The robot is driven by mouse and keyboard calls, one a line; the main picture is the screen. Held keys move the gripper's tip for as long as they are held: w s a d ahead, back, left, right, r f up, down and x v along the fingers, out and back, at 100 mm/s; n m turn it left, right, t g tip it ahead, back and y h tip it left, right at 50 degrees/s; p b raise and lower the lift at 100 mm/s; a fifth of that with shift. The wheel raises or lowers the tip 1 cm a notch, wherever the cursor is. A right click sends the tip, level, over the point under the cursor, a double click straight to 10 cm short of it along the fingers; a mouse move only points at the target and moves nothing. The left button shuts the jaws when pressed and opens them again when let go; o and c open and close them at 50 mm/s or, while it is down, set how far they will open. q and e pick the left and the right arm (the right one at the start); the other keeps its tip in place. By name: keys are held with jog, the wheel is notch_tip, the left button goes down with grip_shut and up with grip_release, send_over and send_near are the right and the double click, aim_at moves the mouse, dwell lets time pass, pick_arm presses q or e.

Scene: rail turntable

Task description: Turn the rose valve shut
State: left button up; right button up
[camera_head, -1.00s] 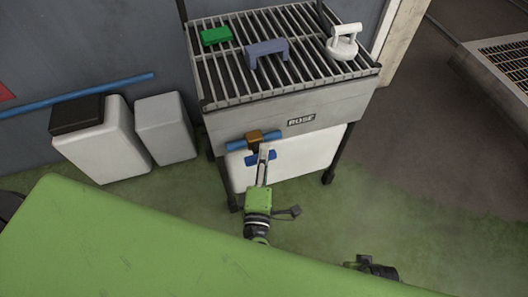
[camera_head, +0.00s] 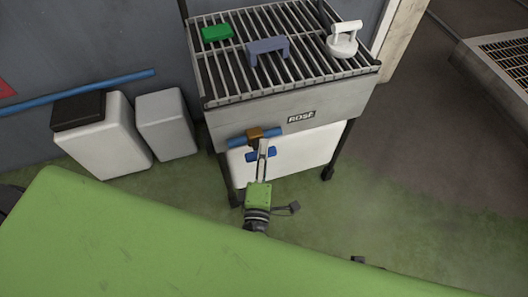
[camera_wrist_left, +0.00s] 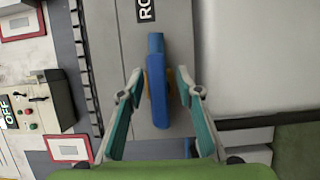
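The rose valve has a brown body (camera_head: 255,134) on a blue pipe (camera_head: 272,132) below the label ROSE (camera_head: 301,117) on the grill-topped stand. A flat blue handle (camera_head: 249,157) sits in front of it, roughly in line with the pipe. In the left wrist view the blue handle (camera_wrist_left: 158,95) runs up the picture. My left gripper (camera_head: 263,147) is at the handle. In the left wrist view its teal fingers (camera_wrist_left: 160,78) stand on both sides of the handle, with a visible gap on each side. My right gripper cannot be made out.
A green block (camera_head: 217,34), a blue-grey handle piece (camera_head: 267,50) and a white handled piece (camera_head: 342,40) rest on the grill (camera_head: 215,85). Two pale bins (camera_head: 108,140) (camera_head: 166,126) stand left of the stand. A green surface (camera_head: 120,245) fills the foreground.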

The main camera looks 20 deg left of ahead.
pick_arm(q)
jog(key=shift+d, duration=0.1)
jog(key=v, duration=1.2)
jog(key=shift+r, duration=0.1)
